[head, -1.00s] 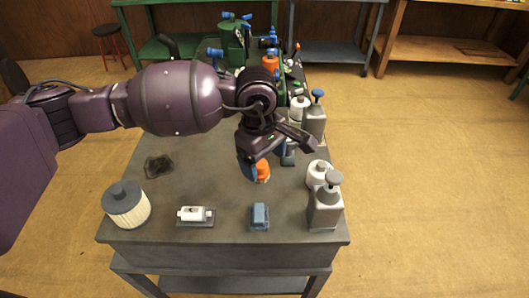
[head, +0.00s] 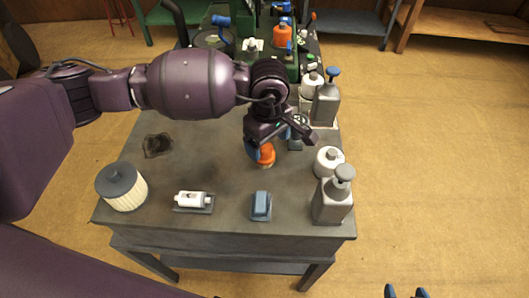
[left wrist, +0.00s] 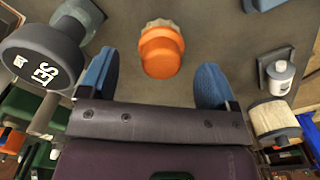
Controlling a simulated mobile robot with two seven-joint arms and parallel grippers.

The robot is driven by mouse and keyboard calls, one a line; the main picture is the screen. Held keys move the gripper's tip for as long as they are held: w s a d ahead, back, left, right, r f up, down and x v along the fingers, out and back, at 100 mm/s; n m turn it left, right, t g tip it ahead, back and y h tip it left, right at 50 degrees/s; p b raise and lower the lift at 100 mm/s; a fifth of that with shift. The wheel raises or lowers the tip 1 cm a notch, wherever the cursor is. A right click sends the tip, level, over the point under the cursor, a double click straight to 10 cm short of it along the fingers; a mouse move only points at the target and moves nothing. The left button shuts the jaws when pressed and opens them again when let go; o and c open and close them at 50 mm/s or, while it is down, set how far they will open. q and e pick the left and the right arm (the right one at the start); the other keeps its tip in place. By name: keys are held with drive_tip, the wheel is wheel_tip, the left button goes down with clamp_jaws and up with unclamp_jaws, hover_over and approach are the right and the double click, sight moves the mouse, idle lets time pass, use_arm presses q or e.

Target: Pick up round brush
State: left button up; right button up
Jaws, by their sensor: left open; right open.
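The round brush (head: 266,155) has an orange body and stands on the grey table (head: 222,150). In the left wrist view, the brush (left wrist: 160,52) shows its orange top and a rim of tan bristles at its base. My left gripper (head: 268,142) is over the brush and partly hides it in the head view. In the left wrist view its two blue fingertips are wide apart, with the brush between and a little beyond them, untouched. My right gripper (head: 405,292) is open and empty at the bottom edge, off the table.
A ribbed filter (head: 122,188), a white cylinder on a small base (head: 193,201) and a blue block (head: 261,206) line the near edge. Grey bottles (head: 333,196) and a white bottle (head: 328,160) stand on the right. A green machine fills the far end.

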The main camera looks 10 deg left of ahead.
sight(264, 149)
use_arm(q)
drive_tip(key=f, duration=0.3)
drive_tip(key=a+f, duration=0.1)
drive_tip(key=shift+w+f+b, duration=0.1)
drive_tip(key=shift+f+b, duration=0.25)
drive_tip(key=shift+f, duration=0.05)
drive_tip(key=shift+r, duration=0.1)
drive_tip(key=shift+c, duration=0.8)
drive_tip(key=c, duration=0.9)
drive_tip(key=shift+r, duration=0.5)
wheel_tip(264, 149, up, 19)
drive_tip(key=shift+p, duration=1.25)
use_arm(e)
drive_tip(key=shift+s+r, duration=0.35)
drive_tip(key=shift+r, duration=0.05)
drive_tip(key=shift+d, duration=0.1)
